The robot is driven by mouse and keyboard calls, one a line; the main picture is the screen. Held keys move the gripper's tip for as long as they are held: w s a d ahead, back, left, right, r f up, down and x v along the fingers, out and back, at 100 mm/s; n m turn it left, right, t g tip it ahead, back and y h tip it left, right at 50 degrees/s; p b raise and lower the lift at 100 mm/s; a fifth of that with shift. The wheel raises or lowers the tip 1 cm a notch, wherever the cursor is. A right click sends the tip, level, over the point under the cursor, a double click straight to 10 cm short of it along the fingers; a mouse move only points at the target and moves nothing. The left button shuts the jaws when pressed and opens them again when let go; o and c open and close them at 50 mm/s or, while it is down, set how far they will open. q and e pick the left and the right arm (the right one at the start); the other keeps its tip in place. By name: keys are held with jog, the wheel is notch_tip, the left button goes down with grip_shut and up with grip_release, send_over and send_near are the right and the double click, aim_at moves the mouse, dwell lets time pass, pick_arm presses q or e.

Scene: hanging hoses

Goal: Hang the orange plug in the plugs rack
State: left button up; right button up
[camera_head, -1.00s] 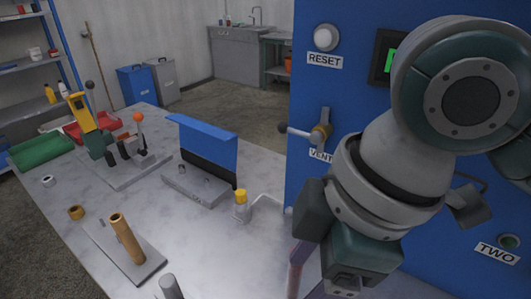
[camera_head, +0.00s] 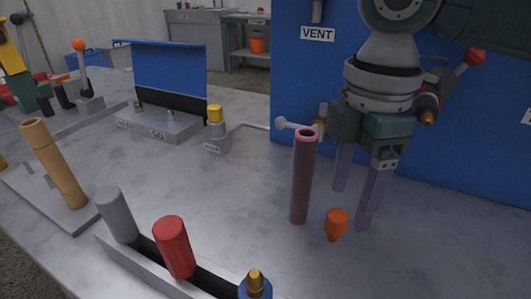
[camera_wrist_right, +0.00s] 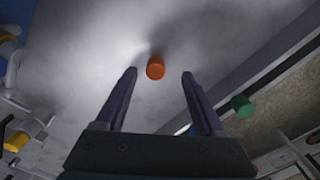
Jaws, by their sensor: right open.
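The small orange plug (camera_head: 336,222) has a round top and tapers downward. It is at the right of the head view, close to my right gripper's fingertips. My right gripper (camera_head: 352,208) is open and points down, with its two long fingers apart. In the right wrist view the orange plug (camera_wrist_right: 155,68) shows between the fingertips (camera_wrist_right: 160,73), apart from both. I cannot tell whether it touches the table. A grey slotted rack (camera_head: 128,254) at the front holds a grey plug (camera_head: 117,214), a red plug (camera_head: 174,247) and a blue, gold-tipped plug (camera_head: 254,285).
A mauve upright tube (camera_head: 302,178) stands just left of my right gripper. A blue panel (camera_head: 310,90) with a VENT label and lever rises behind. A tan tube (camera_head: 55,165) and a yellow-capped fitting (camera_head: 215,130) stand left. Bare tabletop lies between.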

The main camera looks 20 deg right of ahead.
aim_at(339, 215)
jog(key=f, duration=0.2)
jog(key=f+b, duration=0.1)
jog(key=f, duration=0.3)
jog(key=shift+w+a, duration=0.25)
jog(key=shift+w, duration=0.1)
jog(key=shift+r, duration=0.1)
jog(key=shift+c, duration=0.4)
grip_shut()
